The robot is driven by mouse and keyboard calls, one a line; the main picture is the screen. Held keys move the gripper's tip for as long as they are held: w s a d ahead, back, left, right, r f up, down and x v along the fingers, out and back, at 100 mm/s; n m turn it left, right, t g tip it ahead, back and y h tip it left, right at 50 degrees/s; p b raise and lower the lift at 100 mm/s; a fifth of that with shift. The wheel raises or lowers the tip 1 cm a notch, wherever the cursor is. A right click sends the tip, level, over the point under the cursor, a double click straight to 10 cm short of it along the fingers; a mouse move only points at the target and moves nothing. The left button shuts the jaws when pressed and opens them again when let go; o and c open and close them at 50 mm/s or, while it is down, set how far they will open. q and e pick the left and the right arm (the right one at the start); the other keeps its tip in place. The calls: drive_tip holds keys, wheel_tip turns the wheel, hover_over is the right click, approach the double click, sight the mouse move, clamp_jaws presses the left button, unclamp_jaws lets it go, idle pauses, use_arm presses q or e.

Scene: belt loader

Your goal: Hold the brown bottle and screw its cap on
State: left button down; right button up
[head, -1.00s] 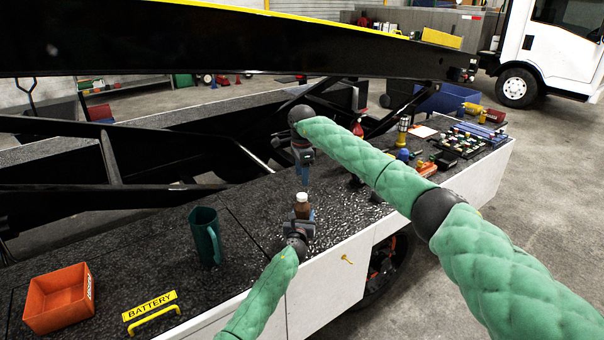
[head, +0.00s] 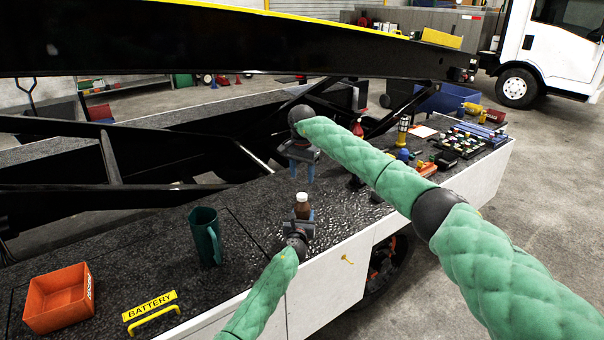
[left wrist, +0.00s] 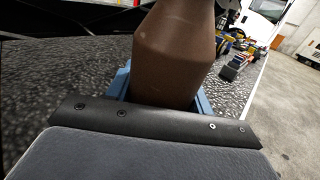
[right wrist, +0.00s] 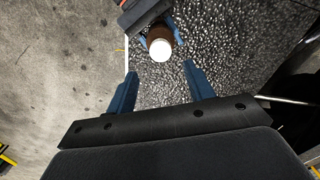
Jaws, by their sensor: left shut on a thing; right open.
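The brown bottle (head: 302,211) stands upright near the front edge of the dark deck. Its white cap (head: 302,197) sits on top; I cannot tell how tightly. My left gripper (head: 299,220) is shut around the bottle's body, and the brown body fills the space between the blue fingers in the left wrist view (left wrist: 165,85). My right gripper (head: 303,176) is above the bottle, pointing down, open and empty. In the right wrist view the white cap (right wrist: 161,50) shows beyond the two spread fingers, apart from them.
A green mug (head: 206,238) stands left of the bottle. An orange bin (head: 58,312) and a yellow handle (head: 154,320) by a BATTERY label are farther left. Several tools and small items (head: 465,140) lie at the right end. A black beam (head: 230,45) spans overhead behind.

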sight(302, 195)
drive_tip(key=shift+f, duration=0.1)
drive_tip(key=shift+f, duration=3.95)
drive_tip(key=c, duration=1)
drive_tip(key=shift+c, duration=0.2)
